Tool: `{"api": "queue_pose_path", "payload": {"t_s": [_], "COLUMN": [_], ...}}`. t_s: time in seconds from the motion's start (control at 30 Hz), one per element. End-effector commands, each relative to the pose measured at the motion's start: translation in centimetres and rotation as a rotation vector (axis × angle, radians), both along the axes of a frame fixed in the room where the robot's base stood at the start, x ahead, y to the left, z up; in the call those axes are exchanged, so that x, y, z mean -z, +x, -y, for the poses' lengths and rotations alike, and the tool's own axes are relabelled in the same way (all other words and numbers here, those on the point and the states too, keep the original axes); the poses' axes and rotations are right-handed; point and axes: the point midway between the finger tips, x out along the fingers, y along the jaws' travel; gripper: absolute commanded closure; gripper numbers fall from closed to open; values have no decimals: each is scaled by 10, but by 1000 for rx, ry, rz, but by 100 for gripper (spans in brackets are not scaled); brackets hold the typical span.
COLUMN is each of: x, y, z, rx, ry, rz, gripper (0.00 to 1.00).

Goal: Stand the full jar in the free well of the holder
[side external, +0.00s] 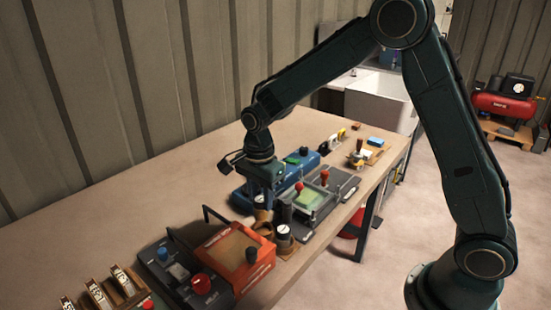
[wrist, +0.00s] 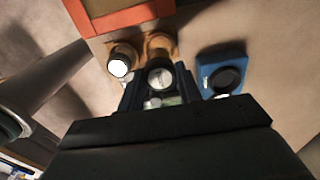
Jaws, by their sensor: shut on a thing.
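My gripper (wrist: 158,88) is shut on a jar (wrist: 160,77) with a round pale top, held upright between the two dark fingers. In the side view my gripper (side external: 262,197) points down over the bench, just behind the holder, and mostly hides the held jar. The tan holder (wrist: 143,44) lies just beyond the fingers in the wrist view. Its left well has a jar with a white top (wrist: 119,66) in it; its right well (wrist: 161,42) looks empty. In the side view the holder (side external: 289,250) carries a dark jar (side external: 284,233). Jar contents cannot be told.
An orange-red box (side external: 237,257) stands close to the holder's left. A dark control unit (side external: 183,277) is farther left. A blue device (side external: 306,165) and a grey plate with a green pad (side external: 310,198) stand right of my gripper. The back of the bench (side external: 120,205) is clear.

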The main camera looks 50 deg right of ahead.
Motion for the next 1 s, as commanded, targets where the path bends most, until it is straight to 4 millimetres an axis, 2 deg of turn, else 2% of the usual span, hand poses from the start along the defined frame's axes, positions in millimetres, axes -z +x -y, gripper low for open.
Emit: {"api": "queue_pose_path", "payload": {"t_s": [0.5,1.0], "x": [40,46], "y": [0,0], "z": [0,0], "rx": [0,0], "ry": [0,0], "rz": [-1,0], "gripper": [85,85]}}
